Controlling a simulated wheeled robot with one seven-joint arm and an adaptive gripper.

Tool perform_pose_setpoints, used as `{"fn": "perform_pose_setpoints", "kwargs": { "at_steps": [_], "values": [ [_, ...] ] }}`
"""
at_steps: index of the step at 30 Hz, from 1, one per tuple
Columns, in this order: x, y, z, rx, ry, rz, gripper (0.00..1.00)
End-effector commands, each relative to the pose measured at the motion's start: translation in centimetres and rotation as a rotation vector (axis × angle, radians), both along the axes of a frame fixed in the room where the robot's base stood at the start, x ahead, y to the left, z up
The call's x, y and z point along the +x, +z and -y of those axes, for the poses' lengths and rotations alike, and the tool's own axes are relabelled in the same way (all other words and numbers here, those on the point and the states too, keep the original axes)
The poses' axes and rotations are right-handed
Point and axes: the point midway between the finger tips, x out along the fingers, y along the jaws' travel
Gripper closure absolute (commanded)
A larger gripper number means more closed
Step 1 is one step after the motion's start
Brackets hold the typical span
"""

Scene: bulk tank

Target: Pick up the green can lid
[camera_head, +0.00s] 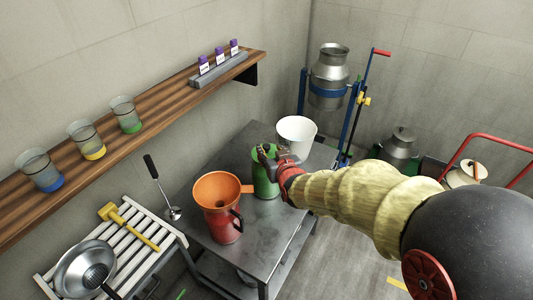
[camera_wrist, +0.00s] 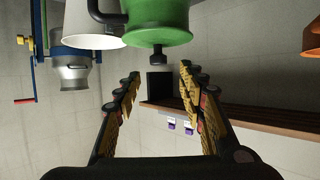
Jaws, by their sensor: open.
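The green can (camera_head: 264,187) stands on the dark metal table. In the wrist view, which looks upside down, the can (camera_wrist: 158,18) is at the top with its green lid (camera_wrist: 158,38) facing down the picture. A dark knob with a pale end (camera_wrist: 158,56) sticks out from the lid. The gripper's fingers (camera_wrist: 160,78) are open and empty, one to each side of the knob's line; I see no contact.
A red jug with an orange funnel (camera_head: 222,187) stands left of the can, and a white bucket (camera_head: 296,136) stands close behind it. The wooden shelf (camera_head: 150,125) runs along the wall. A bare part of the table (camera_head: 262,228) lies in front.

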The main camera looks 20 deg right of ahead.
Motion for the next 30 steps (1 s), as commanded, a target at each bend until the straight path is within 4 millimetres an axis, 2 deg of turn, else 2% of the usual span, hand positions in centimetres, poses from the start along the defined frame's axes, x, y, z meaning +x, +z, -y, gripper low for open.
{"fn": "perform_pose_setpoints", "kwargs": {
  "at_steps": [12, 16, 26, 30],
  "values": [
    [4.4, -2.7, 0.2, 0.0, 0.0, -0.003, 0.6],
    [5.7, -3.0, 0.2, 0.0, 0.0, -0.002, 0.6],
    [6.2, -3.0, 0.2, 0.0, 0.0, -0.001, 0.6],
    [6.2, -3.0, 0.2, 0.0, 0.0, -0.002, 0.68]
  ]
}}
